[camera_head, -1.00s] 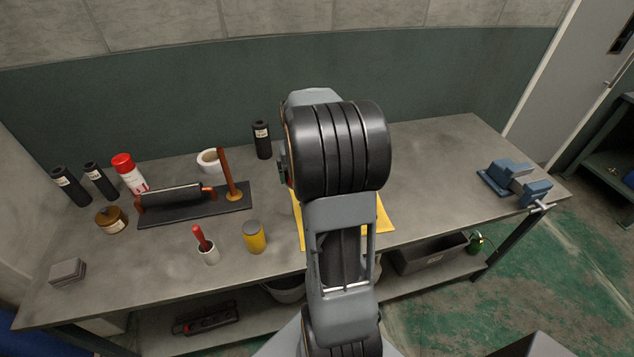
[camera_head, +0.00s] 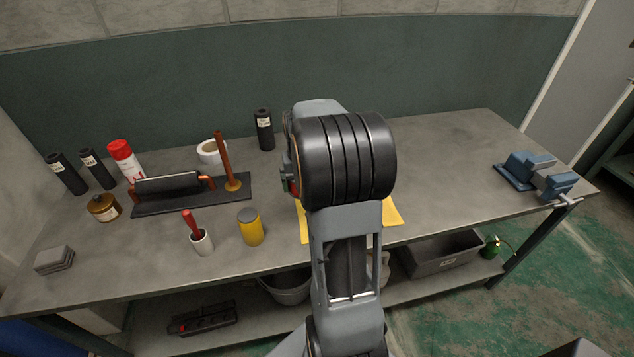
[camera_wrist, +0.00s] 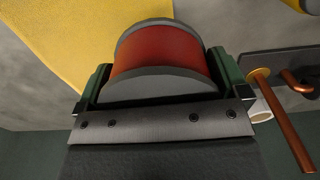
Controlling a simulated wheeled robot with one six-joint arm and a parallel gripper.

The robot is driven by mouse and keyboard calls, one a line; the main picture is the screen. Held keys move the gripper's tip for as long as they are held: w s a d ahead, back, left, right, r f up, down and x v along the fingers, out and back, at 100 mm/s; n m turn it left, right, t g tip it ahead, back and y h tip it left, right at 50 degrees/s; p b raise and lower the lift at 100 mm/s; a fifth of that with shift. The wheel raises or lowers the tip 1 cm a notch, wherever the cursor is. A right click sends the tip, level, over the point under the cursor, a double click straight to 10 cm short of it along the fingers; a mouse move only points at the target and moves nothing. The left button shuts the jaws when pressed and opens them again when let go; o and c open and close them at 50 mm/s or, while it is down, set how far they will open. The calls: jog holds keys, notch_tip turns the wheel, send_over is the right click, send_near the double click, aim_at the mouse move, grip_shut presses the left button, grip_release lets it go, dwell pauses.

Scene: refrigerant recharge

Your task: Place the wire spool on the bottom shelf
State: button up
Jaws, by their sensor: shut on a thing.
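The wire spool (camera_wrist: 160,52), red with grey end flanges, sits between the green jaws of my gripper (camera_wrist: 158,75) in the wrist view. The gripper is shut on it. The yellow mat (camera_wrist: 55,40) and the grey bench top show behind the spool. In the head view my arm covers most of the gripper and spool, over the middle of the bench. The bottom shelf (camera_head: 415,289) runs under the bench, and my arm hides part of it.
On the shelf are a black tool tray (camera_head: 203,319), a grey bucket (camera_head: 287,287) and a grey bin (camera_head: 440,255). On the bench (camera_head: 440,150) stand a yellow can (camera_head: 251,228), a red-handled brush in a cup (camera_head: 200,242), several bottles and a blue vise (camera_head: 535,177).

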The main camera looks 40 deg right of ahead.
jog(key=w+f+p, duration=0.2)
jog(key=w+f, duration=0.2)
jog(key=w, duration=0.5)
jog(key=p, duration=0.1)
send_over(281, 194)
jog(key=f, duration=0.4)
jog(key=shift+s+a+f, duration=0.2)
jog(key=shift+s+f, duration=0.1)
jog(key=shift+f, duration=0.1)
jog(key=shift+d+f, duration=0.25)
jog(key=shift+w+f, duration=0.2)
jog(key=shift+w+a+f+p, duration=0.15)
jog(key=shift+f+p, duration=0.65)
jog(key=shift+f, duration=0.85)
